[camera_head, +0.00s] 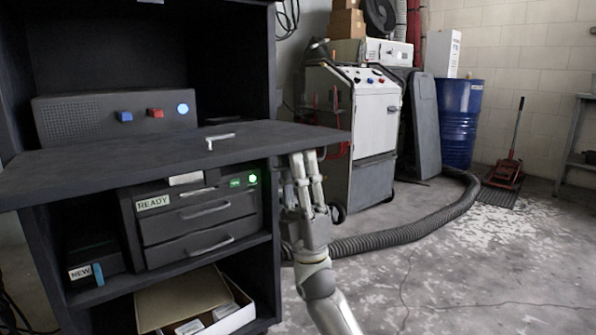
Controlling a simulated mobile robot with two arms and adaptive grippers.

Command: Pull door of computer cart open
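The dark computer cart (262,60) stands on the left side of the head view. A flat dark panel (90,172), seemingly its door, juts out level from the cart front, with a small pale handle (220,138) on its top face. My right gripper (305,158) points up just below the panel's right part, outside the cart's right side. Its fingertips come close to the panel's underside; I cannot tell whether they touch it. The fingers look close together, and their gap is unclear. My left gripper is not in view.
The cart holds a printer-like unit (200,215) and an open box (185,298) below. Behind stands a white-and-grey machine (372,125), with a thick hose (400,236) on the floor. The right floor is clear.

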